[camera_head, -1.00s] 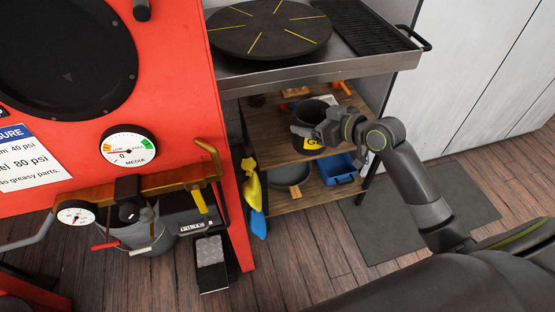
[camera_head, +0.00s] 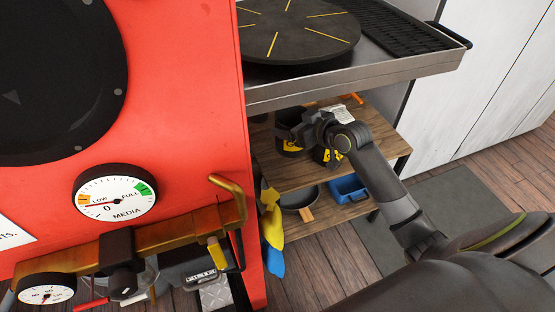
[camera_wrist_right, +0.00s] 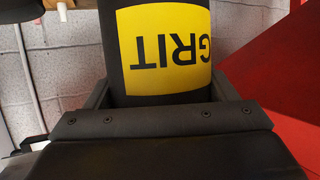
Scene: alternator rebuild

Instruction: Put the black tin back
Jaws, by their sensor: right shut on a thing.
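The black tin shows in the right wrist view (camera_wrist_right: 165,50) with a yellow label reading GRIT, upside down in that picture. My right gripper (camera_head: 301,132) is shut on it; the gripper's body crosses the bottom of the wrist view. In the head view the gripper is at the wooden middle shelf (camera_head: 270,172) of the cart, under its steel top. Black surfaces with yellow labels show on both sides of the gripper there; whether they belong to one tin or two I cannot tell. Whether the held tin touches the shelf is hidden. My left gripper is not in view.
The cart's steel top (camera_head: 350,79) overhangs the shelf, with a round black turntable (camera_head: 297,28) on it. A red cabinet (camera_head: 190,110) stands close on the left. Below are a dark pan (camera_head: 298,198) and a blue bin (camera_head: 347,187). A white item (camera_head: 343,114) lies at the shelf's back.

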